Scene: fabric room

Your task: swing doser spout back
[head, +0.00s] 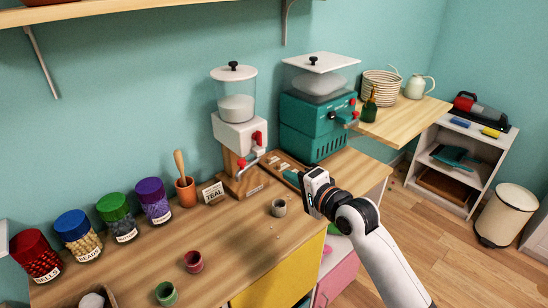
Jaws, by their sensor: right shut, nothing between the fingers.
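A white doser (239,133) with a clear hopper of white powder and a black-knobbed lid stands against the wall on a wooden stand. A red knob (257,138) is on its front. A small spout-like part with a red end (243,163) sits below the body; its exact swing position is hard to tell. My right gripper (292,178) is shut and empty, in front and to the right of the doser, apart from it, above the worktop. My left gripper is out of view.
A teal machine (305,127) with a clear hopper stands right of the doser. A grey cup (279,207), red cup (194,262) and green cup (166,293) stand on the worktop.

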